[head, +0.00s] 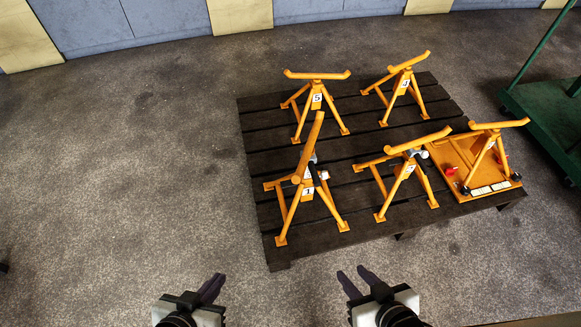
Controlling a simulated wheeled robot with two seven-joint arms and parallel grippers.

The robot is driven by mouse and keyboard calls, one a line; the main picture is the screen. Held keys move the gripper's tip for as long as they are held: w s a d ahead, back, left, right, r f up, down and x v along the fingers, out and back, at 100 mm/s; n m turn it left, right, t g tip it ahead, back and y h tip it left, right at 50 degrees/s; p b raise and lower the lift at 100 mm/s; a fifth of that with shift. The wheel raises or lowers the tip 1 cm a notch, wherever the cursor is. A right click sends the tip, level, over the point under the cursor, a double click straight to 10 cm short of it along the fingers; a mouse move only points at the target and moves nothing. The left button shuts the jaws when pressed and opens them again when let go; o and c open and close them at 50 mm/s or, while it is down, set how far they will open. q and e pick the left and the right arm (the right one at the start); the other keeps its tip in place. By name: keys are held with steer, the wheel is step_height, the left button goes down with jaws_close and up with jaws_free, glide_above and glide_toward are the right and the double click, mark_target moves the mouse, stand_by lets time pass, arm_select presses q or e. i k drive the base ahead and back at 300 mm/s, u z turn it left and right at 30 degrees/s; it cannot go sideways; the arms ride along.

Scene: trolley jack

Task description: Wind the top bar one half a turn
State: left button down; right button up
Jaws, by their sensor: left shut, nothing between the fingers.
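The stand labelled 1 (283,216) is orange and stands at the front left of the dark slatted pallet. Its top bar (310,143) points away from me, turned lengthwise compared with the bars of the other stands. A dark and light fitting shows beside its post. My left gripper (216,280) is shut and empty, over the floor left of the pallet's front corner. My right gripper (353,273) is open and empty, in front of the pallet's front edge. Both are apart from the stand.
The pallet (330,237) also bears a stand labelled 5 (299,95), one labelled 4 (415,92), another numbered stand (379,182) and one on an orange plate (447,155). A green trolley (543,108) stands at right.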

mark_target(309, 150)
steer(key=u, duration=0.45)
steer(key=k, duration=1)
steer(key=u, duration=1.15)
steer(key=i, duration=0.9)
steer(key=z, duration=0.65)
steer(key=i, duration=0.65)
steer(key=z, duration=0.75)
